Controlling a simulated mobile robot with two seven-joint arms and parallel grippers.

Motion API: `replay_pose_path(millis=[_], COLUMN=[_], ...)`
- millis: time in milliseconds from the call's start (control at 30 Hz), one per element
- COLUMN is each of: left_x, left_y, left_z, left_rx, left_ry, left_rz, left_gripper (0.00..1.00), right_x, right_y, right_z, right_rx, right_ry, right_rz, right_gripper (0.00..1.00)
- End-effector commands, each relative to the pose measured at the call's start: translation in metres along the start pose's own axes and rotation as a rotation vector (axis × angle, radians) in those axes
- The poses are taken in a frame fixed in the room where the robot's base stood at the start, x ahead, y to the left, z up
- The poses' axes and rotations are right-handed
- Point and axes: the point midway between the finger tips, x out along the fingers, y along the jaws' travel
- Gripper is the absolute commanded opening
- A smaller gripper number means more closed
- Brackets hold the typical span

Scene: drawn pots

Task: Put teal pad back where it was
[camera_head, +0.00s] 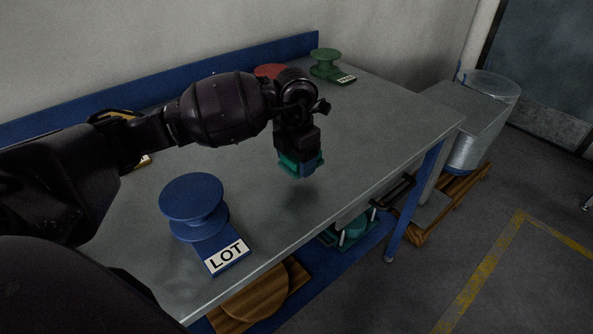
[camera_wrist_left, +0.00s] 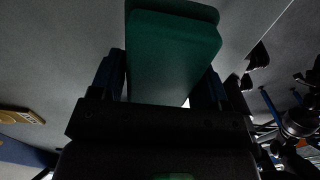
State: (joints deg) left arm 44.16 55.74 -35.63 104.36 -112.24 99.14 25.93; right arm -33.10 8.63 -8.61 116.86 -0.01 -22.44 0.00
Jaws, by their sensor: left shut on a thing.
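My left gripper (camera_head: 300,160) is shut on the teal pad (camera_head: 296,167) and holds it above the grey table, with a soft shadow below it. In the left wrist view the pad (camera_wrist_left: 172,55) is a dark teal block with rounded corners, between the two fingers (camera_wrist_left: 165,90). In the head view most of the pad is hidden by the gripper. My right gripper is not in view.
A blue spool-shaped stand (camera_head: 196,205) with a "LOT" label is at the table's near left. A green stand (camera_head: 326,62) is at the back, and a red one (camera_head: 269,71) is partly hidden by my arm. The table (camera_head: 390,120) is clear on the right.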

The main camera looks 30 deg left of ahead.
Motion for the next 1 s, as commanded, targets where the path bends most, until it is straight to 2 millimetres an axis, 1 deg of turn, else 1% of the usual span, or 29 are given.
replay_pose_path(millis=[100, 233, 300, 500, 667, 700, 767, 800, 833, 867, 1000], left_x=[0.018, 0.035, 0.038, 0.037, 0.040, 0.041, 0.040, 0.040, 0.040, 0.040, 0.040], left_y=[-0.001, 0.000, 0.000, 0.000, 0.000, 0.000, 0.000, 0.000, 0.000, 0.000, 0.000], left_z=[-0.001, 0.000, 0.000, 0.000, 0.000, 0.000, 0.000, 0.000, 0.000, 0.000, 0.000], left_rx=[0.000, 0.000, 0.000, 0.001, 0.001, 0.001, 0.001, 0.001, 0.001, 0.001, 0.001], left_ry=[0.004, 0.004, 0.002, 0.000, 0.002, 0.002, 0.002, 0.002, 0.002, 0.002, 0.002], left_rz=[-0.002, -0.001, -0.001, 0.000, 0.000, 0.000, 0.000, 0.000, 0.000, 0.000, 0.000], left_gripper=[0.47, 0.47, 0.47, 0.47, 0.47, 0.72, 0.82, 0.88, 0.92, 0.95, 0.95], right_x=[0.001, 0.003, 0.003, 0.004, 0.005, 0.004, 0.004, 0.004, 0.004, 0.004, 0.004], right_y=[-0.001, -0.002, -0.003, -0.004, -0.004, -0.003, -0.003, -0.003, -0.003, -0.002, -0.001], right_z=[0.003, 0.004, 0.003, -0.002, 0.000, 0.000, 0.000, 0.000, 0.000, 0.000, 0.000], right_rx=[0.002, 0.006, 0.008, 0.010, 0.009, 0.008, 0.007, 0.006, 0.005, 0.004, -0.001], right_ry=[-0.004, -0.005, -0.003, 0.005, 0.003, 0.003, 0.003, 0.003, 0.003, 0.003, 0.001], right_rz=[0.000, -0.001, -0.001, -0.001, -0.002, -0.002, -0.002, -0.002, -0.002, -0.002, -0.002], right_gripper=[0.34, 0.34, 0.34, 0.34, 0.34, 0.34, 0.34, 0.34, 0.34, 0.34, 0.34])
